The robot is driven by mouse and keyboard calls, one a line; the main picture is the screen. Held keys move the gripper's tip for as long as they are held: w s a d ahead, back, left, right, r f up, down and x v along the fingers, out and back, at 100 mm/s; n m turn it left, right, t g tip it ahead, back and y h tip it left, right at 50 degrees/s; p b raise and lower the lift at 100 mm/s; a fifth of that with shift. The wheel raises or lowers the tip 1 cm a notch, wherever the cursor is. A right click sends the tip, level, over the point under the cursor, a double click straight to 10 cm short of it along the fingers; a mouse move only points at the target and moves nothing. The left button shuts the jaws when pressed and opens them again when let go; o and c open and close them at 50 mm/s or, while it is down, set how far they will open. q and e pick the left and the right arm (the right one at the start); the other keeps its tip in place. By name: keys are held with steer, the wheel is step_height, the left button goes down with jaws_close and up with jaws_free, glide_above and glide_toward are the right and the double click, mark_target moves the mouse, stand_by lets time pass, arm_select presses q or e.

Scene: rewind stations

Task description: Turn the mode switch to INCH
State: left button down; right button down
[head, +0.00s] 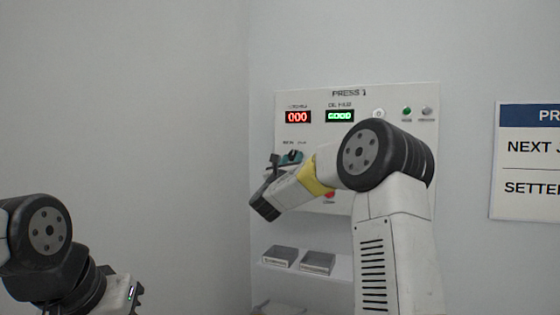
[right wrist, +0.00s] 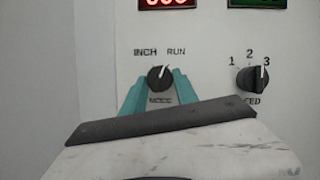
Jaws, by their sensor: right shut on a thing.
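The mode switch (right wrist: 158,80) is a round black knob with a white pointer mark, between the MODE label below and the INCH and RUN labels above. Its mark points up and slightly right, toward RUN. My right gripper (right wrist: 160,82) has its teal fingers on either side of this knob and is shut on it. In the head view the right gripper (head: 292,157) is at the panel's left part, and the hand and fingers largely hide the knob. My left arm shows at the lower left; its gripper is out of view.
The PRESS 1 panel (head: 389,98) has a red display (head: 298,117) reading 000 and a green display (head: 340,115). A feed knob (right wrist: 252,79) to the right points to 3. Two grey trays (head: 318,262) stand on a shelf below. A sign (head: 528,160) hangs at right.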

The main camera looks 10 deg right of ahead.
steer(key=n+y, duration=0.2)
steer(key=n, duration=0.1)
steer(key=n+y, duration=0.1)
steer(key=n, duration=0.3)
steer(key=shift+s+d+r+n+t+y, duration=0.15)
steer(key=shift+n+t+y, duration=0.15)
steer(key=shift+y, duration=0.1)
steer(key=n+y, duration=0.1)
steer(key=n, duration=0.2)
steer(key=n+y, duration=0.1)
steer(key=n, duration=0.1)
steer(key=shift+d+r+n+g, duration=0.1)
steer(key=shift+n+g, duration=0.3)
steer(key=shift+n+y, duration=0.3)
steer(key=c, duration=0.9)
jaws_free()
steer(key=shift+c, duration=0.2)
steer(key=v, duration=0.8)
